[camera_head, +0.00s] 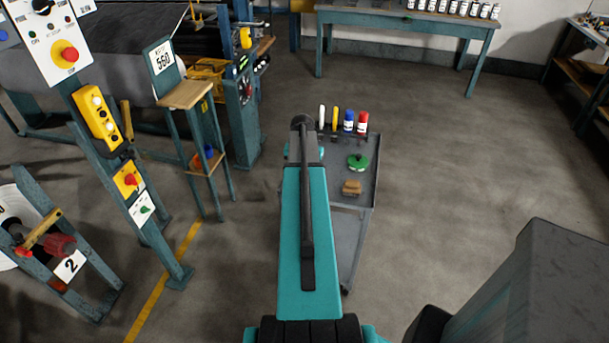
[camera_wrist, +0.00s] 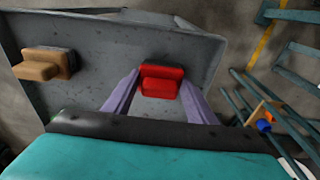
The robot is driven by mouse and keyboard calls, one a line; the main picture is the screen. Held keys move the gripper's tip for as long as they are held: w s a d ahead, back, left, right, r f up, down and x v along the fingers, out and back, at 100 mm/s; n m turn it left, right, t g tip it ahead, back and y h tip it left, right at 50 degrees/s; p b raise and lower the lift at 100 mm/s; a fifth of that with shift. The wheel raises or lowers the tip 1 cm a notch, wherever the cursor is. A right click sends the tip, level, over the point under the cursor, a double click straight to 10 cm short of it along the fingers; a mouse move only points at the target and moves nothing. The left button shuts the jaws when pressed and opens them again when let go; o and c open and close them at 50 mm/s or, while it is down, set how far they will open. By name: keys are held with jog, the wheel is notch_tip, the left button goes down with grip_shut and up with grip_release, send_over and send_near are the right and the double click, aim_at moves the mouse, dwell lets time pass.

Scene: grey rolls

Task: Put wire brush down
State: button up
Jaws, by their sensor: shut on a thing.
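In the wrist view, my gripper (camera_wrist: 160,91) has its two pale purple fingers on either side of a red block-shaped thing (camera_wrist: 161,76), which I take to be the wire brush. The fingers are shut on it. It is over the grey top of the cart (camera_wrist: 100,30); I cannot tell whether it touches the surface. In the head view, my arm hides the gripper and the red thing. The cart (camera_head: 345,240) shows to the right of my arm.
A tan block (camera_wrist: 43,65) lies on the cart, left of my gripper; it also shows in the head view (camera_head: 352,187). A green round thing (camera_head: 357,162) lies farther back. White, yellow, blue and red markers or bottles (camera_head: 348,121) stand at the cart's far end.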

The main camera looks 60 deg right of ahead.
jog(key=shift+f, duration=0.15)
jog(key=o, duration=1.2)
jog(key=shift+r, duration=0.25)
jog(key=shift+s+a+r+b, duration=0.1)
jog(key=shift+a+r+b, duration=0.25)
jog(key=shift+r, duration=1.6)
jog(key=shift+s+a+r+b, duration=0.1)
jog(key=shift+r+b, duration=0.3)
jog(key=shift+r, duration=1.6)
jog(key=shift+a+r+b, duration=0.25)
jog(key=shift+r+b, duration=0.15)
jog(key=shift+r, duration=1.55)
